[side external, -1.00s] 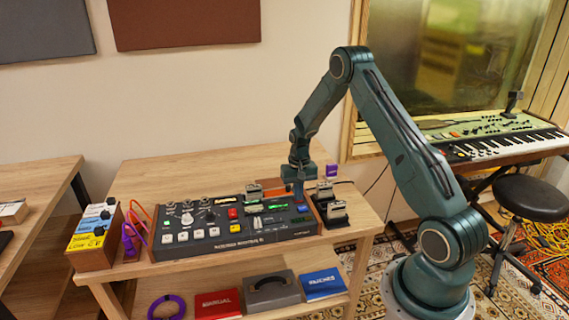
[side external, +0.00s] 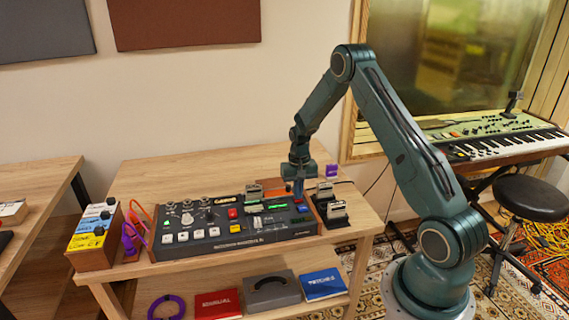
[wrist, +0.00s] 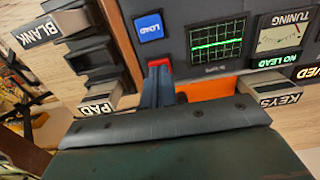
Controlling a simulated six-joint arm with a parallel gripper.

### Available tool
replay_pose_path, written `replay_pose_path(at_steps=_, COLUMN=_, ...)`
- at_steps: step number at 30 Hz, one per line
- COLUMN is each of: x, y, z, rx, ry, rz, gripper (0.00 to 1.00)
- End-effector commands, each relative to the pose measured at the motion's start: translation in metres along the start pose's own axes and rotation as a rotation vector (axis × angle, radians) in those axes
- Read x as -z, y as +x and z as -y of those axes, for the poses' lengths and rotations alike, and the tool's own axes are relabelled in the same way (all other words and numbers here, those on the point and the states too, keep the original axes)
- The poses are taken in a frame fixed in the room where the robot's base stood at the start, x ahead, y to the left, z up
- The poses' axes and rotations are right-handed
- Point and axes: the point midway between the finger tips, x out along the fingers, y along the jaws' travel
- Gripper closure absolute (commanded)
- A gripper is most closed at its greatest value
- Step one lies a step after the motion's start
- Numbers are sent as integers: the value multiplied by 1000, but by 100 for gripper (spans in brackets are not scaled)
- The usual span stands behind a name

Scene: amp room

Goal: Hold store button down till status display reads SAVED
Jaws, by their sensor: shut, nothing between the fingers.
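In the side view, my gripper (side external: 298,194) points down over the back right corner of the dark console (side external: 205,248). In the wrist view, the shut fingers (wrist: 159,82) hold nothing and partly cover a red button (wrist: 159,63), whose label is hidden. I cannot tell whether they touch it. The blue LOAD button (wrist: 148,27) is beside it; it also shows in the side view (side external: 302,209). An amber display (wrist: 308,73) at the wrist view's right edge is cut off; the letters that show look like "VED".
A green trace screen (wrist: 216,42), a TUNING meter (wrist: 280,36) and a green NO LEAD display (wrist: 278,60) are on the panel. Small holders marked BLANK (wrist: 38,31), PAD (wrist: 95,109) and KEYS (wrist: 278,99) stand close around the gripper.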

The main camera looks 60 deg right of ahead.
Motion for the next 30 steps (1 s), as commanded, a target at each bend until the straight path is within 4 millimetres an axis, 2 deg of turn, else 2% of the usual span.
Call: replay_pose_path(at_steps=30, x=1, y=-58, z=0, rx=1, ry=0, rz=-3, gripper=100)
